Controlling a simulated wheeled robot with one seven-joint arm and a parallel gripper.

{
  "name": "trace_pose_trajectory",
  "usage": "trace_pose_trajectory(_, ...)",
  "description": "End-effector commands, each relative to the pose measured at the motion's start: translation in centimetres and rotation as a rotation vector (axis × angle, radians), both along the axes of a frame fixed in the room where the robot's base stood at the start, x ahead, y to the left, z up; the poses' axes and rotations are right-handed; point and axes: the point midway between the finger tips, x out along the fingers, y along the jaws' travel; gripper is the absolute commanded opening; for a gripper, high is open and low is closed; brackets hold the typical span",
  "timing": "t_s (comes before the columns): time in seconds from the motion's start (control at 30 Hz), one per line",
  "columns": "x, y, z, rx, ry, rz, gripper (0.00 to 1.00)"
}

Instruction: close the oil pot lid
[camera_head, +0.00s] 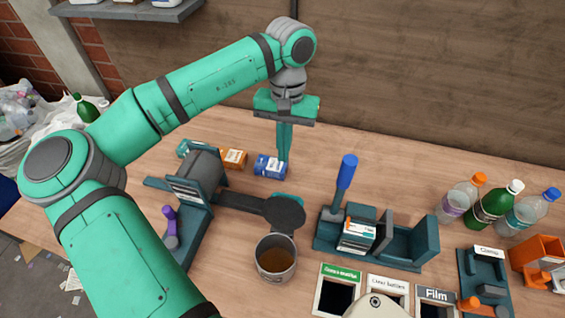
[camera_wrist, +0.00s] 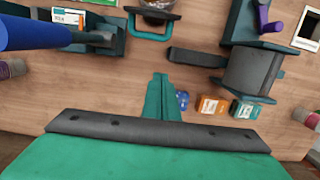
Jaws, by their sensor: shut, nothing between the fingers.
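The oil pot (camera_head: 276,266) is a grey round pot with brown liquid showing inside, at the lower middle of the head view. A dark round disc (camera_head: 284,214), apparently its lid, stands open at the pot's far rim, with teal behind it. In the wrist view the pot (camera_wrist: 158,12) is cut off by the top edge, with a teal and dark part (camera_wrist: 150,33), likely the lid, beside it. My gripper (camera_head: 283,158) points down, shut and empty, on the wall side of the lid and apart from it. Its closed fingers (camera_wrist: 161,80) also show in the wrist view.
A grey-teal machine (camera_head: 200,180) with a dark bar (camera_head: 240,203) stands left of the lid. Blue (camera_head: 270,167) and orange (camera_head: 234,158) boxes lie near my gripper. A teal rack with a blue-handled tool (camera_head: 346,172) stands right. Bottles (camera_head: 490,205) are farther right.

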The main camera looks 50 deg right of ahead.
Motion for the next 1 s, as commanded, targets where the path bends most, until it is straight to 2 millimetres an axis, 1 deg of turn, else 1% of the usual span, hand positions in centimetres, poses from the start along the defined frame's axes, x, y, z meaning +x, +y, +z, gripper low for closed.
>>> trace_pose_trajectory(0.5,-0.5,1.1,-9.1,0.0,0.002,-0.002,0.0)
trace_pose_trajectory(0.57,-0.8,1.9,-8.4,-0.002,-0.002,-0.001,0.0)
trace_pose_trajectory(0.7,-1.6,3.2,-7.6,-0.003,0.0,-0.002,0.0)
trace_pose_trajectory(0.83,-2.0,3.9,-7.2,-0.002,0.0,-0.001,0.0)
trace_pose_trajectory(1.0,-2.2,4.2,-7.1,-0.003,0.002,0.0,0.0)
